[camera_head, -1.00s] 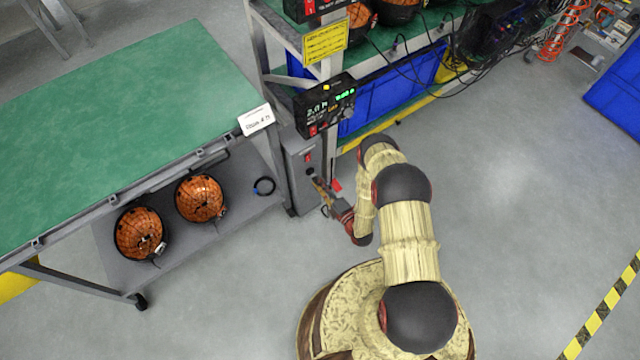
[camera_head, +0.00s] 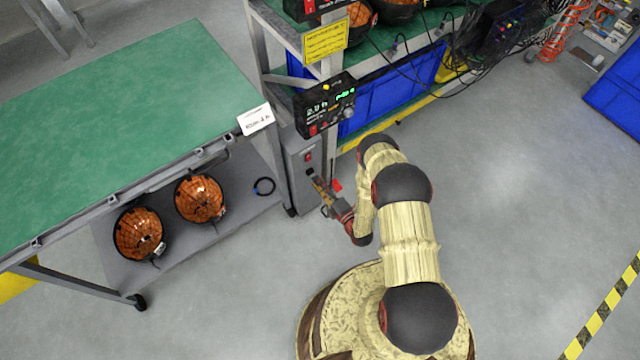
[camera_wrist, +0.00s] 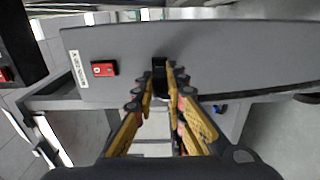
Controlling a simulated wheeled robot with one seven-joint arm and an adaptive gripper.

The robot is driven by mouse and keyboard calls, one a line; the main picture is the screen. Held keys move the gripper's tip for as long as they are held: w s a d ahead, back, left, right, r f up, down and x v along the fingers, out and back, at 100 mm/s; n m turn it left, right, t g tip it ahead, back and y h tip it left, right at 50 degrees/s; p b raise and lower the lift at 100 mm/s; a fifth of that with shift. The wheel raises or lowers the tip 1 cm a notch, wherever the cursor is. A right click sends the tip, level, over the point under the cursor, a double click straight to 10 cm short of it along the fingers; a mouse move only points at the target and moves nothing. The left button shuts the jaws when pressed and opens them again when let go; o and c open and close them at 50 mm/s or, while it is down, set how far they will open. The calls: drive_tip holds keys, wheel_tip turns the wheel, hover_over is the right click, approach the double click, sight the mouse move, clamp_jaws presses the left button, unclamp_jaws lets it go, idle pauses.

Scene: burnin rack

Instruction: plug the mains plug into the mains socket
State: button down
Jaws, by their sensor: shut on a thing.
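My gripper (camera_head: 316,180) reaches the front of a grey box (camera_head: 298,158) on the rack's near leg. In the wrist view its yellow-padded fingers (camera_wrist: 165,88) are shut on the black mains plug (camera_wrist: 159,68), which is held against or just in front of the box's grey face (camera_wrist: 230,60). The mains socket is hidden behind the plug and fingertips in the wrist view. I cannot tell whether the plug is seated in it. A red rocker switch (camera_wrist: 104,69) and a white label (camera_wrist: 78,69) are left of the plug.
A green-topped cart (camera_head: 130,130) stands left of the box, with two orange-and-black domes (camera_head: 200,198) on its lower shelf. A control unit with a green display (camera_head: 326,106) hangs above the box.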

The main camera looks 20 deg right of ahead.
drive_tip(key=shift+x, duration=1.05)
drive_tip(key=c, duration=1.7)
unclamp_jaws()
drive_tip(key=shift+c, duration=0.2)
drive_tip(key=v, duration=1.2)
